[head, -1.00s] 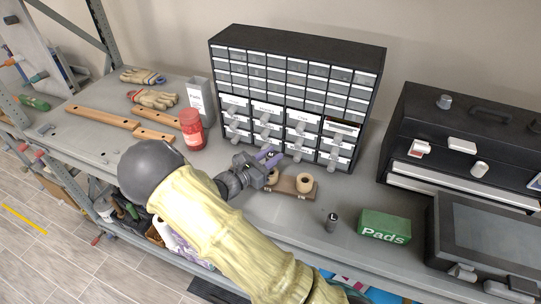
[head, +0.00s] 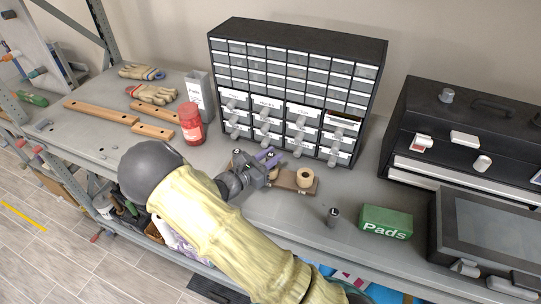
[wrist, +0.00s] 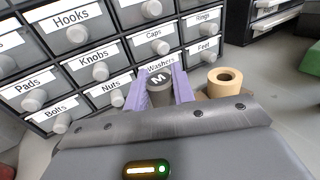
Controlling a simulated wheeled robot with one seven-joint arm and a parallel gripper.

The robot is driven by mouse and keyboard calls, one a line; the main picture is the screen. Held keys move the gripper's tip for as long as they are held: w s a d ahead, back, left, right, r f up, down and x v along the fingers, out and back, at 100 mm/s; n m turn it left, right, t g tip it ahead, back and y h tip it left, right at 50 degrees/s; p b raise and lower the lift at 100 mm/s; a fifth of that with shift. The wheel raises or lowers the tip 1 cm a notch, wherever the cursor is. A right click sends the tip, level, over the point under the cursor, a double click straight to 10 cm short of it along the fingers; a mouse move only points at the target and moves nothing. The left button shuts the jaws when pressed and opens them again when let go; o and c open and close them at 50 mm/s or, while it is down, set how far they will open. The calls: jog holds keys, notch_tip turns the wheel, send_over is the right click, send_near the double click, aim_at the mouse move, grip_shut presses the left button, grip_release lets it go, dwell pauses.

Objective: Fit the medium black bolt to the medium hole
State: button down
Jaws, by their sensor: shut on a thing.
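My gripper (wrist: 163,98) has purple fingers, shut on the medium black bolt (wrist: 158,80), whose dark top is marked M. In the head view my gripper (head: 268,156) is over the left part of a brown wooden board (head: 286,182). The board carries pale ring-shaped sockets. The right socket (head: 305,178) is open and empty, and it also shows right of the fingers in the wrist view (wrist: 224,80). The left socket is mostly hidden by my gripper. The bolt's lower end is hidden, so I cannot tell whether it is in a hole.
A black drawer cabinet (head: 296,58) stands close behind the board. A dark bolt marked L (head: 332,217) stands upright to the right, near a green Pads box (head: 385,222). A red jar (head: 191,124) is at the left. The bench front right of my arm is clear.

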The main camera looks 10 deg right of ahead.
jog(key=shift+f+b, duration=0.5)
jog(key=shift+f, duration=0.4)
jog(key=c, duration=1.1)
grip_release()
jog(key=b+v, duration=0.4)
jog(key=v, duration=1.3)
jog(key=shift+a, duration=0.2)
